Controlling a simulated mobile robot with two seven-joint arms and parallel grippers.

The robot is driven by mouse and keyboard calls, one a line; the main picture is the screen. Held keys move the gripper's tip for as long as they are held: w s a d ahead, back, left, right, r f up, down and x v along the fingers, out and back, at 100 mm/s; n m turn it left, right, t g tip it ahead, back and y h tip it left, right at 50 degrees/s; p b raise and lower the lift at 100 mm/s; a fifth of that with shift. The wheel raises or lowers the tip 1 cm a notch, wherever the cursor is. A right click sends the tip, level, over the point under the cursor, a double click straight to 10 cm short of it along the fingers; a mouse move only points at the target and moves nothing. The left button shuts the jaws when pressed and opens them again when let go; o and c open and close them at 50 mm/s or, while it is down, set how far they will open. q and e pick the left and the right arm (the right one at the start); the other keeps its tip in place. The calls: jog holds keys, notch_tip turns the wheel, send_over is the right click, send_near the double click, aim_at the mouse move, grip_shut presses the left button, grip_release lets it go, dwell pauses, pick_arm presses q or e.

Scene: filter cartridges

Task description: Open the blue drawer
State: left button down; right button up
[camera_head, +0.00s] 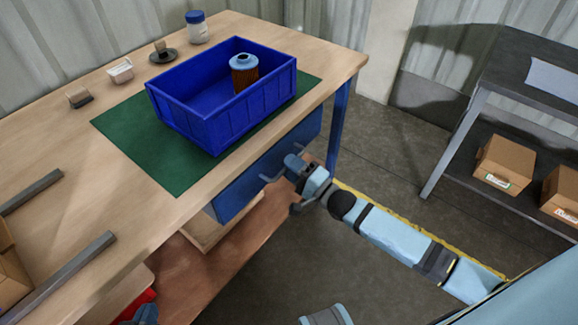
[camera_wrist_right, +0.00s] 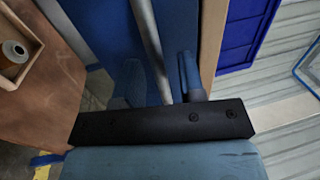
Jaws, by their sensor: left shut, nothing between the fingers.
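The blue drawer front (camera_head: 245,190) hangs under the table's near edge, with no clear gap behind it. Its grey bar handle (camera_head: 270,179) runs across the front; in the right wrist view the handle (camera_wrist_right: 147,35) passes between two fingers over the blue panel (camera_wrist_right: 95,35). My right gripper (camera_head: 290,172) is at the handle; in its wrist view the gripper (camera_wrist_right: 162,82) has one finger on each side of the bar, with narrow gaps showing. My left gripper (camera_head: 143,312) is shut and empty, low at the bottom left, partly cut off by the frame.
A blue bin (camera_head: 178,122) holding a filter cartridge (camera_head: 244,75) stands on a green mat (camera_head: 160,175) on the table. A blue table leg (camera_head: 339,125) is right of the drawer. A wooden box (camera_wrist_right: 24,65) sits on the lower brown shelf (camera_wrist_right: 50,110).

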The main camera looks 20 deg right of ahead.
jog(key=shift+w+a+r, duration=0.1)
jog(key=shift+w+a, duration=0.1)
jog(key=shift+w, duration=0.2)
jog(key=shift+c, duration=0.3)
grip_shut()
jog(key=shift+s, duration=0.1)
